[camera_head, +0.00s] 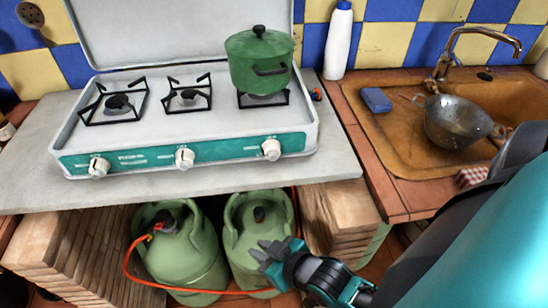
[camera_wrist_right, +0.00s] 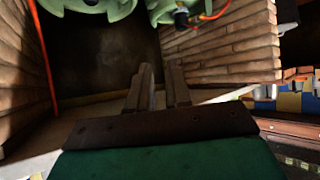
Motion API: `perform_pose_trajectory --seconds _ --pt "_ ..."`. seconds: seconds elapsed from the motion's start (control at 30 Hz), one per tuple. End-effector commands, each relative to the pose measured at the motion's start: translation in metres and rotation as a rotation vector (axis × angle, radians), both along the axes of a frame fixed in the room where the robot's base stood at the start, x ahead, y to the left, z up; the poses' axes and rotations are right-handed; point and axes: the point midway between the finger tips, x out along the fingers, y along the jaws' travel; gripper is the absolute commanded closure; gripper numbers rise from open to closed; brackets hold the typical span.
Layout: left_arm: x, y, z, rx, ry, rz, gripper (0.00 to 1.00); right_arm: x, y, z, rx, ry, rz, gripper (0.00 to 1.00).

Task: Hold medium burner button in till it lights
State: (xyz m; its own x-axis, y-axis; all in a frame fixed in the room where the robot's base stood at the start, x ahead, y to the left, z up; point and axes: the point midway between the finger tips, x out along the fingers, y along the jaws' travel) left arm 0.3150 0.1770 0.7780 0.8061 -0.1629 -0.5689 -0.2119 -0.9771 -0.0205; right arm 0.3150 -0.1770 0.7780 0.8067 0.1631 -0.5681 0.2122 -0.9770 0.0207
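A white camping stove (camera_head: 225,115) with a teal front panel stands on the counter. It has three knobs: a left knob (camera_head: 98,167), a middle knob (camera_head: 185,158) and a right knob (camera_head: 271,149). Behind them are the left burner (camera_head: 119,102), the middle burner (camera_head: 189,95) and a right burner under a green lidded pot (camera_head: 258,62). No flame shows on the burners in sight. My right gripper (camera_head: 268,254) is below the counter edge, before the right gas bottle, away from the knobs. Its fingers stand slightly apart, empty, in the right wrist view (camera_wrist_right: 160,88). My left gripper is out of view.
Two green gas bottles, left (camera_head: 180,258) and right (camera_head: 258,228), stand under the counter with an orange hose (camera_head: 135,268). Brick stacks (camera_head: 340,220) flank them. At right are a sink (camera_head: 395,145) with a colander (camera_head: 455,122), a blue sponge (camera_head: 376,99) and a white bottle (camera_head: 338,45).

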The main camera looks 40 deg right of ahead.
Motion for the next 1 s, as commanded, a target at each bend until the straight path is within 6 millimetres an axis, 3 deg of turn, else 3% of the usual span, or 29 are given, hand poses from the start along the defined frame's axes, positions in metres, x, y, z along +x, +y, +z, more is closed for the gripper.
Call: perform_pose_trajectory --seconds 0.2,1.0 --pt "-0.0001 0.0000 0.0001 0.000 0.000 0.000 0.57 0.0000 0.0002 0.0000 0.000 0.000 0.000 1.00" --pt "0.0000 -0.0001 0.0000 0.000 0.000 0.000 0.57 -0.0002 0.0002 -0.0003 0.000 0.000 0.000 1.00"
